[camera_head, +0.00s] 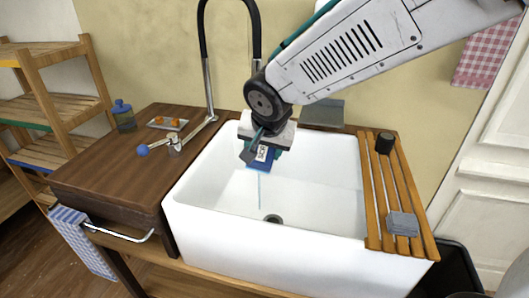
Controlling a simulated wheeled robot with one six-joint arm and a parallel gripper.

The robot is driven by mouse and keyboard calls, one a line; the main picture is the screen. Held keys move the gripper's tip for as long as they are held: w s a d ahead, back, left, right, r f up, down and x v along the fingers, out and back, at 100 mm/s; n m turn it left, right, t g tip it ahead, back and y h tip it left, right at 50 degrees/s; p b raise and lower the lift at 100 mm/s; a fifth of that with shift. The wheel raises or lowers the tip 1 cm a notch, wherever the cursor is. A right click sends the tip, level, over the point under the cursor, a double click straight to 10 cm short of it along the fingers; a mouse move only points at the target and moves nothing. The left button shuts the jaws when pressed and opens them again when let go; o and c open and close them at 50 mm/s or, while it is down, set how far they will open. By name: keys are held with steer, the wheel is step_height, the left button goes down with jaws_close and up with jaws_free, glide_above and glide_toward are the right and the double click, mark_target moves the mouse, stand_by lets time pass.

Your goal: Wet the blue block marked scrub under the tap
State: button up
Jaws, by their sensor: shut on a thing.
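My gripper (259,150) is shut on the blue block (260,166), which shows a white label; its lettering is too small to read. The block hangs inside the white sink basin (315,250), above its floor. The tap (207,75) has a black arched hose and a chrome neck; its downward end passes behind my arm, so the outlet is hidden. A thin pale blue streak, like running water, shows below the block, toward the drain (272,218). Whether the water touches the block cannot be told. A lever with a blue ball (143,150) stands left of the tap base.
A slatted wooden rack (376,195) on the sink's right side bears a grey block (403,223) and a dark cup (385,142). The wooden counter (100,170) at left bears a blue-lidded jar (123,114) and a small tray (160,126) with orange items.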

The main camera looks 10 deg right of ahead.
mark_target(265, 158)
steer(key=w+f, duration=0.1)
steer(key=w, duration=0.8)
steer(key=shift+a+f, duration=0.35)
steer(key=shift+f, duration=0.05)
steer(key=shift+s, duration=0.1)
steer(key=shift+s+d, duration=0.15)
steer(key=shift+s, duration=1.85)
steer(key=shift+s+d, duration=0.15)
steer(key=shift+s, duration=1.85)
steer(key=shift+s+d+r, duration=0.1)
steer(key=shift+s+r, duration=0.9)
steer(key=shift+s, duration=0.25)
steer(key=shift+s+d+r, duration=0.1)
steer(key=shift+s+r, duration=0.9)
steer(key=shift+s, duration=0.2)
